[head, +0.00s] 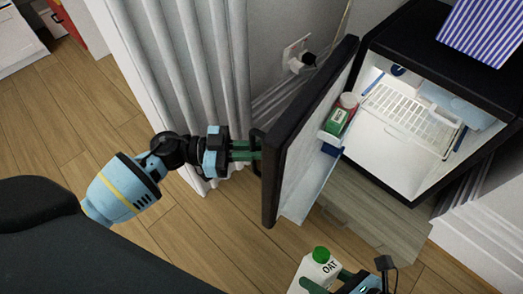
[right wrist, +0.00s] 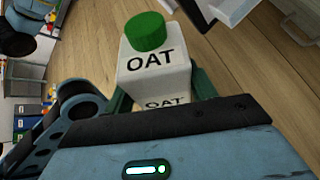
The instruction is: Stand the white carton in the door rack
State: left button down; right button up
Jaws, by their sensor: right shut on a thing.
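The white carton (head: 316,272) has a green cap and the letters OAT. It is at the bottom of the head view, below the open fridge door (head: 305,125), and also fills the middle of the right wrist view (right wrist: 155,66). My right gripper (head: 329,281) is shut on it, one green finger on each side, cap up. The door rack (head: 327,137) is on the door's inner face. My left gripper (head: 252,150) is at the black handle on the door's outer face; whether its fingers are closed on it is unclear.
The lit fridge (head: 400,135) is open, with a wire shelf (head: 411,117) inside. A striped box (head: 485,30) is on top. A white curtain (head: 185,70) hangs left of the door.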

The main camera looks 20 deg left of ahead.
jog(key=shift+f+b, duration=0.35)
jog(key=shift+f, duration=0.2)
pick_arm(q)
jog(key=a, duration=0.1)
jog(key=w+a+m+g, duration=0.1)
jog(key=a, duration=0.1)
jog(key=shift+w, duration=0.2)
jog(key=c, duration=1.6)
grip_release()
jog(key=shift+o, duration=0.2)
jog(key=shift+a, duration=0.1)
